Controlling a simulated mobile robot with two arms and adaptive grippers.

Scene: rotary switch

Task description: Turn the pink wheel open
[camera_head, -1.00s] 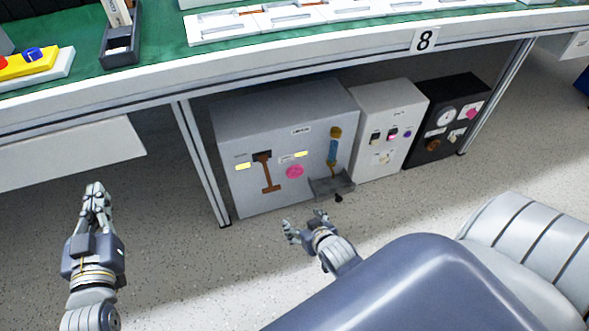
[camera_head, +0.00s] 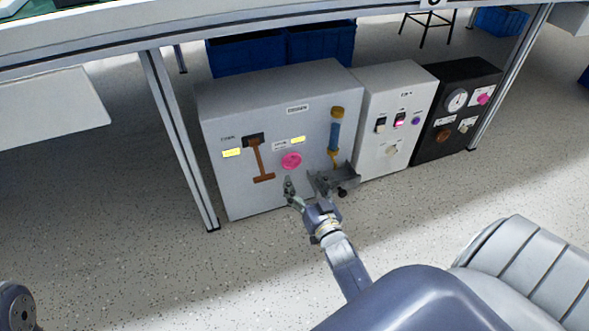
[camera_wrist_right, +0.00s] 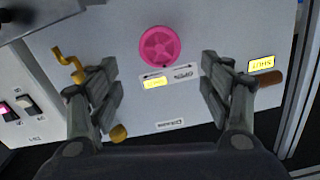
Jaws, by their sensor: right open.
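The pink wheel (camera_head: 291,161) is a small round spoked knob on the front of a light grey box (camera_head: 225,187). It also shows in the right wrist view (camera_wrist_right: 159,46), upside down there, beyond and between my fingers. My right gripper (camera_head: 303,187) is open and empty just in front of the box, slightly below the wheel. In the right wrist view the two fingertips (camera_wrist_right: 158,65) stand wide apart, and neither appears to touch the wheel. Only part of my left arm shows at the lower left edge of the head view; its gripper is out of view.
A brown lever (camera_head: 259,160) is left of the wheel, and a blue and yellow handle (camera_head: 335,130) with a grey tray (camera_head: 345,178) is right of it. A white switch box (camera_head: 398,85) and a black gauge box (camera_head: 465,122) stand to the right. Table legs flank the boxes.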

